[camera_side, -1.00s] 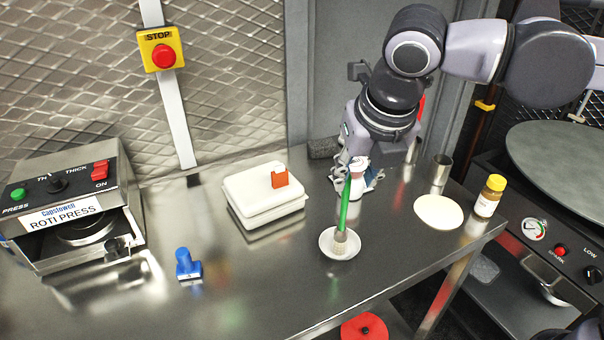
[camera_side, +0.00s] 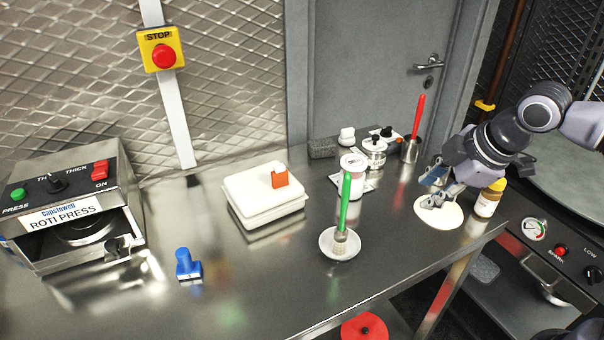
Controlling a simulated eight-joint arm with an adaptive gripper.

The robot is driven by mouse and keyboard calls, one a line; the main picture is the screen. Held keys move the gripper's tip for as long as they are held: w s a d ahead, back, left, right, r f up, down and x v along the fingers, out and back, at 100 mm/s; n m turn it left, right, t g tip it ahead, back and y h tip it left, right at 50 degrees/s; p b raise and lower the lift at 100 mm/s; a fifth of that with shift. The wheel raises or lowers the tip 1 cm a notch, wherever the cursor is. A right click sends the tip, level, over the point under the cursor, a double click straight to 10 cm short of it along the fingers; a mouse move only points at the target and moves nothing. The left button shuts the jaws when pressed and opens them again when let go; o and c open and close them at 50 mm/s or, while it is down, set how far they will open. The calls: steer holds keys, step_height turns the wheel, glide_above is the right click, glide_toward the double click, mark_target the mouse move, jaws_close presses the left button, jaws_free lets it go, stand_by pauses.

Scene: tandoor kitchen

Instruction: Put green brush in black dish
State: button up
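The green brush (camera_side: 344,201) stands upright, bristles down, in a small white dish (camera_side: 328,250) near the front middle of the steel table. My gripper (camera_side: 434,189) is at the right, over or close to a flat pale round (camera_side: 450,216), well apart from the brush. Its fingers look spread with nothing between them. Whether it touches the round cannot be told.
A white lidded box (camera_side: 255,197) with an orange block and a blue stamp-like object (camera_side: 186,264) lie left. Behind the brush are jars (camera_side: 374,153) and a metal cup (camera_side: 409,151) holding a red-handled tool. A yellow-capped bottle (camera_side: 487,203) stands right.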

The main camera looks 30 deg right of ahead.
steer(key=s+d+f+m+t, duration=0.1)
steer(key=s+d+f+m, duration=0.2)
steer(key=m, duration=0.8)
steer(key=shift+d+f+m+t, duration=0.3)
steer(key=shift+d+f, duration=0.85)
steer(key=shift+d, duration=0.35)
